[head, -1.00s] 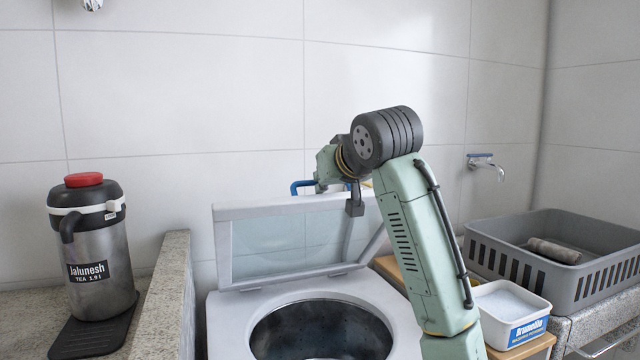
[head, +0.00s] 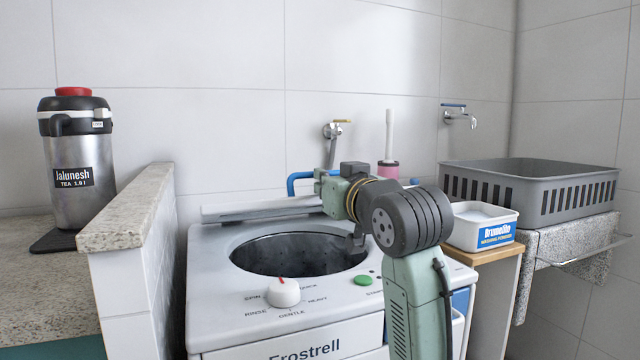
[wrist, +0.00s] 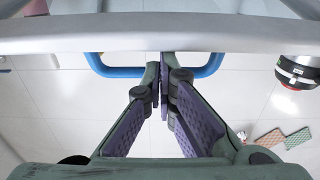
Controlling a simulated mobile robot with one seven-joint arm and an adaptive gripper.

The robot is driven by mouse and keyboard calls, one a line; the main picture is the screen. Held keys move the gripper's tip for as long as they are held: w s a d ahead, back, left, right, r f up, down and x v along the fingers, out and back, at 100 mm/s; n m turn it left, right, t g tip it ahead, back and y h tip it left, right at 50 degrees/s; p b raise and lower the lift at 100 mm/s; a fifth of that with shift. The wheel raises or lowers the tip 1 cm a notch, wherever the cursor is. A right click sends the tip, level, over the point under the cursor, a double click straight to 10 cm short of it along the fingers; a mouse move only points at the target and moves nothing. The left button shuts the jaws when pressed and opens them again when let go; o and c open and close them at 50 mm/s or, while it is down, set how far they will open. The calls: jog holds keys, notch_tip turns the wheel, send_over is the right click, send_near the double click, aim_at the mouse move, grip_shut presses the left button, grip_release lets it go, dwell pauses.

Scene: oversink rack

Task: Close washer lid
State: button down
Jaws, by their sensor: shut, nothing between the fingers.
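The white washer (head: 215,262) stands in the middle of the head view, with its round drum opening uncovered to view. Its lid (head: 255,211) shows nearly edge-on as a thin pale slab at the rear of the machine; its exact angle is hard to tell. In the wrist view, the lid's pale edge (wrist: 160,33) crosses the top of the picture. My gripper (wrist: 165,62) is shut and empty, fingertips close to that edge; contact cannot be told. In the head view my arm reaches over the right rear of the washer, and the fingertips are hidden.
A granite-topped wall (head: 130,215) with a steel jug (head: 75,170) beyond is left. At right are a powder tub (head: 480,228), a grey crate (head: 530,190) and another tap (head: 458,115).

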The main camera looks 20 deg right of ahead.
jog(key=shift+t, duration=0.6)
jog(key=shift+s+f+b, duration=0.25)
jog(key=shift+f+b, duration=0.25)
jog(key=shift+f, duration=0.15)
jog(key=shift+s+f+b, duration=0.25)
jog(key=shift+f+b, duration=0.2)
jog(key=shift+f, duration=0.25)
jog(key=shift+s+f+b, duration=0.25)
jog(key=shift+f+b, duration=0.25)
jog(key=shift+f, duration=0.15)
jog(key=shift+s, duration=0.1)
